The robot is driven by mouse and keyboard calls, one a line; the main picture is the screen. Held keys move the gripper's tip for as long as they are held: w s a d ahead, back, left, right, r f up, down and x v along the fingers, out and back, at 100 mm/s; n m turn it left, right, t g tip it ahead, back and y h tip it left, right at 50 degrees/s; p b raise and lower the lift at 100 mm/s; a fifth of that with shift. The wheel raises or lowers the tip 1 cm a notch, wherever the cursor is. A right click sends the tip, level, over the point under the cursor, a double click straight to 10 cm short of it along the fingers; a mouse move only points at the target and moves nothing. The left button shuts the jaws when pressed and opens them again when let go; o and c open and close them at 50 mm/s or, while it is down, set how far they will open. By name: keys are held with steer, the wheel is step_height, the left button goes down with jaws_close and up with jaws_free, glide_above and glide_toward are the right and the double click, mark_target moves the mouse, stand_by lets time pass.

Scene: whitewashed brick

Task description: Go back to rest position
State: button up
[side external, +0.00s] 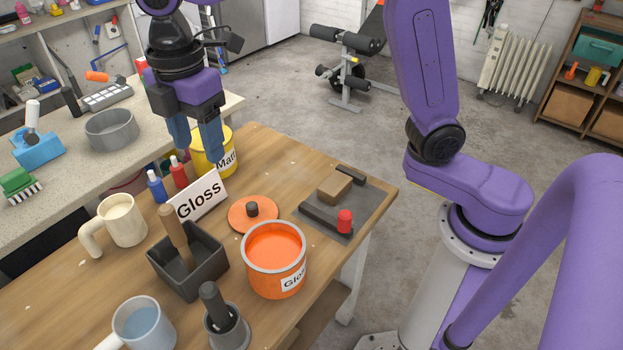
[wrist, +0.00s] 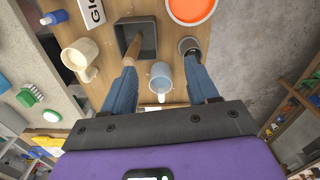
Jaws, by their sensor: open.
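My gripper (side external: 195,140) hangs above the back part of the wooden table, with its blue fingers pointing down. The fingers are apart and nothing is between them. In the wrist view my gripper (wrist: 165,88) is also open, with the table below it. In the side view the fingertips appear in front of the yellow Matt can (side external: 222,150), which they partly hide. I cannot tell the exact height above the table.
On the table (side external: 110,285) stand an open orange Gloss can (side external: 275,285), its lid (side external: 253,213), a Gloss sign (side external: 198,196), red and blue bottles, a dark box (side external: 190,270) with a wooden-handled tool, two mugs (side external: 124,220) and a grey cup (side external: 228,328). A stone counter (side external: 60,205) adjoins.

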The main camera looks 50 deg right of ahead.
steer(key=s+d+f+m, duration=0.3)
steer(key=s+d+f, duration=0.1)
steer(key=s+d, duration=0.6)
steer(key=s+d+f+m, duration=0.4)
steer(key=s+d, duration=0.7)
steer(key=s, duration=0.1)
steer(key=shift+s+d+f, duration=0.25)
steer(key=shift+s+f, duration=0.05)
steer(key=shift+s, duration=0.1)
